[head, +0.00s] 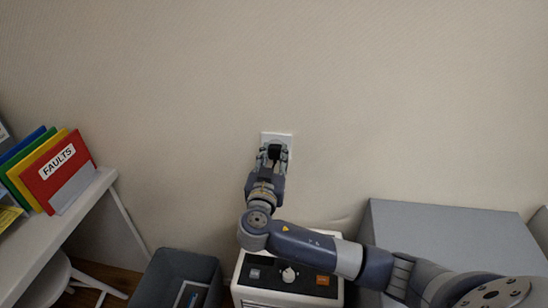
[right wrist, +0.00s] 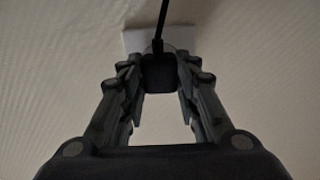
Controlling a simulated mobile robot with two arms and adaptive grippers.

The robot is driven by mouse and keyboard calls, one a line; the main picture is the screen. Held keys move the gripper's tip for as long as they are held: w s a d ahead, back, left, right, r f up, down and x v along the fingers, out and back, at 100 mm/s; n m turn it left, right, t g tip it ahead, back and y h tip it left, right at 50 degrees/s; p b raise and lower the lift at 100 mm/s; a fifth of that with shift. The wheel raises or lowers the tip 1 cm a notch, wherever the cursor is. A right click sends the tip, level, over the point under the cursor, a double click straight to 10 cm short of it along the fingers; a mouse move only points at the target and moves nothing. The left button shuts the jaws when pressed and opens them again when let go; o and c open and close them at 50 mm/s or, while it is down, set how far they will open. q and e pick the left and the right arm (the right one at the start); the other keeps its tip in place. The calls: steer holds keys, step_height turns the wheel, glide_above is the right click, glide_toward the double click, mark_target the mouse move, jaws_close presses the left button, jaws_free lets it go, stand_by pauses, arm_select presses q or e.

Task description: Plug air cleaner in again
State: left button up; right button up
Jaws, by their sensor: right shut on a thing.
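A white wall outlet (head: 285,138) is on the beige wall in the head view, and its white plate (right wrist: 132,41) shows at the top of the right wrist view. My right gripper (head: 272,155) is at the outlet, shut on a black plug (right wrist: 159,72) with a dark cord running up from it. The plug is at the outlet's face; I cannot tell whether it is fully seated. The air cleaner (head: 252,272), a white box with a black top panel and a knob, stands below, partly hidden by my right arm. My left gripper is not in view.
A grey cabinet (head: 450,228) stands on the right against the wall. A white desk (head: 62,228) with coloured folders (head: 62,168) is at the left. The wall around the outlet is clear.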

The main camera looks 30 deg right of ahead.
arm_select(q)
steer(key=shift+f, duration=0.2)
arm_select(e)
steer(key=shift+d+f, duration=0.1)
steer(key=shift+f, duration=0.05)
arm_select(q)
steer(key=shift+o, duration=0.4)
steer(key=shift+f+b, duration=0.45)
steer(key=shift+b, duration=0.1)
arm_select(e)
steer(key=shift+a, duration=0.2)
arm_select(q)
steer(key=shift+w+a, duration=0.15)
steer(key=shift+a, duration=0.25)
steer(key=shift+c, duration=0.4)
arm_select(e)
steer(key=shift+w, duration=0.1)
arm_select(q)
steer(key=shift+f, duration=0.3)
arm_select(e)
steer(key=shift+w+d, duration=0.3)
steer(key=shift+w, duration=0.1)
